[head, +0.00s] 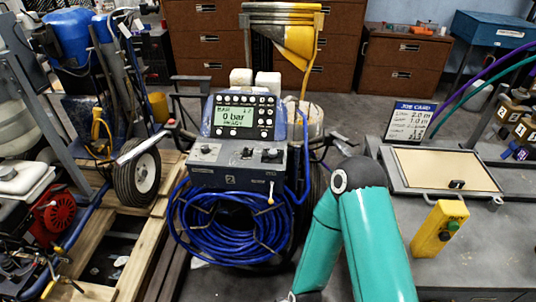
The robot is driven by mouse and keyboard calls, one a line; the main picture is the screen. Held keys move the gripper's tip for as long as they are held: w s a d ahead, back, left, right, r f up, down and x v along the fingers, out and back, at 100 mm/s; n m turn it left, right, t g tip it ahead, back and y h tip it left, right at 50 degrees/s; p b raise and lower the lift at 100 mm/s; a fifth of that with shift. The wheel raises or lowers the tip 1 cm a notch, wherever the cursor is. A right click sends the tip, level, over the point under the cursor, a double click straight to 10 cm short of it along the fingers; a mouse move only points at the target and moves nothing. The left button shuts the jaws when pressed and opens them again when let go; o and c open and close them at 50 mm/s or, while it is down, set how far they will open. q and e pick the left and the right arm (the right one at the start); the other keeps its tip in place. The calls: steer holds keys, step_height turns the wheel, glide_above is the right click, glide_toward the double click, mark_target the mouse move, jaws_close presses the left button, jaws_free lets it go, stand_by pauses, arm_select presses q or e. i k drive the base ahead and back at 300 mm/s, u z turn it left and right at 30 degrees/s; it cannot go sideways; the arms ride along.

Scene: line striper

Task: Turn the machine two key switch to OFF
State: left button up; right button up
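Machine two (196,180) stands in the middle of the head view, with a number 2 plate on its front. Its grey control panel (222,155) carries several small dark controls, including one at the left (206,150) and one at the right (271,154). They are too small to tell which is the key switch or how it is turned. Above the panel, a display (233,117) reads 0 bar. My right arm rises at the lower right of the machine and bends back down. Its gripper is out of view below, and my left gripper is not in view.
A coiled blue hose (232,222) hangs under the panel. A wheel (137,179) and wooden pallet (150,240) are at the left. At the right, a bench (480,265) holds a yellow control box (439,229), a tray (440,186) and a job card (411,120).

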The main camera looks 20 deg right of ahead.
mark_target(272, 152)
steer(key=z, duration=0.1)
steer(key=i, duration=0.9)
steer(key=u, duration=0.05)
